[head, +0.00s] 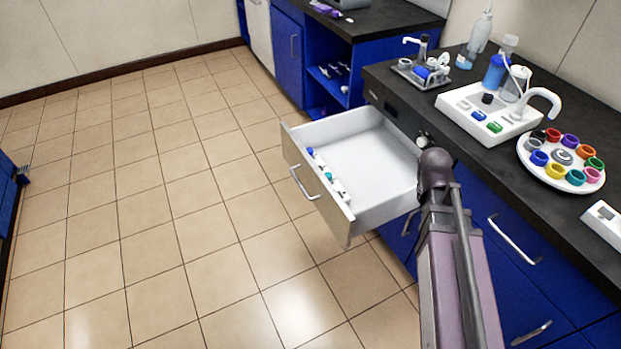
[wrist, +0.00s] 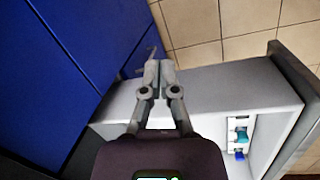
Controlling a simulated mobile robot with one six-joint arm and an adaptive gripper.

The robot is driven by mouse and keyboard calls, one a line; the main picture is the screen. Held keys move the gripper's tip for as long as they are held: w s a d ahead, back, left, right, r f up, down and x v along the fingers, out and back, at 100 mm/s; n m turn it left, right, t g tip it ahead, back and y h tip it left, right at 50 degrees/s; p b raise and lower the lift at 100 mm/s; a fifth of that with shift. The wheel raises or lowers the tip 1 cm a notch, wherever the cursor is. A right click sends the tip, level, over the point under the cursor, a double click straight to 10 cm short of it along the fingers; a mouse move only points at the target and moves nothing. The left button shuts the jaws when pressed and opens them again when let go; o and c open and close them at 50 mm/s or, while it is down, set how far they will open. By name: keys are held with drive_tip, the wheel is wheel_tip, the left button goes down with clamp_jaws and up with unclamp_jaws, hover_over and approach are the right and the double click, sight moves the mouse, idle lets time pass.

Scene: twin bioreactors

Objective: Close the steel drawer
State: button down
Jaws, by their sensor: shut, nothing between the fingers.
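The steel drawer (head: 378,165) stands pulled out from the blue counter, with a light interior. Its steel front panel carries a bar handle (head: 303,184). Several small items with blue and teal caps lie along the inside of the front. In the wrist view the drawer (wrist: 215,90) runs to the right, with its front panel (wrist: 292,72) at the far right. My gripper (wrist: 158,68) has its fingertips together, with nothing between them. It appears above the drawer's side edge near the blue cabinet face, apart from the front panel; contact cannot be told. The handle is hidden in the wrist view.
The dark countertop (head: 545,195) holds a white device (head: 485,110), a round tray of coloured pots (head: 530,165) and bottles. Blue cabinets (head: 515,255) with bar handles lie below. Open tiled floor (head: 170,210) lies in front of the drawer.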

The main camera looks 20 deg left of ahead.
drive_tip(key=w+a+n+t+h, duration=0.1)
drive_tip(key=w+a+n+h, duration=0.1)
drive_tip(key=a+n, duration=0.6)
drive_tip(key=n+t+h, duration=0.2)
drive_tip(key=n+t, duration=0.4)
drive_tip(key=n, duration=0.7)
approach(317, 181)
drive_tip(key=s+a+r, duration=0.3)
drive_tip(key=s+a, duration=0.1)
drive_tip(key=s, duration=0.1)
drive_tip(key=shift+w+d+b, duration=0.1)
drive_tip(key=shift+b, duration=0.3)
drive_tip(key=shift+f, duration=0.1)
drive_tip(key=b+x, duration=0.2)
drive_tip(key=x, duration=0.1)
drive_tip(key=b+x, duration=0.2)
drive_tip(key=x, duration=0.2)
drive_tip(key=r+b+x, duration=0.1)
drive_tip(key=b+x, duration=0.2)
drive_tip(key=x, duration=0.1)
drive_tip(key=shift+w+d+f, duration=0.15)
drive_tip(key=shift+w+d, duration=0.85)
drive_tip(key=shift+w, duration=0.1)
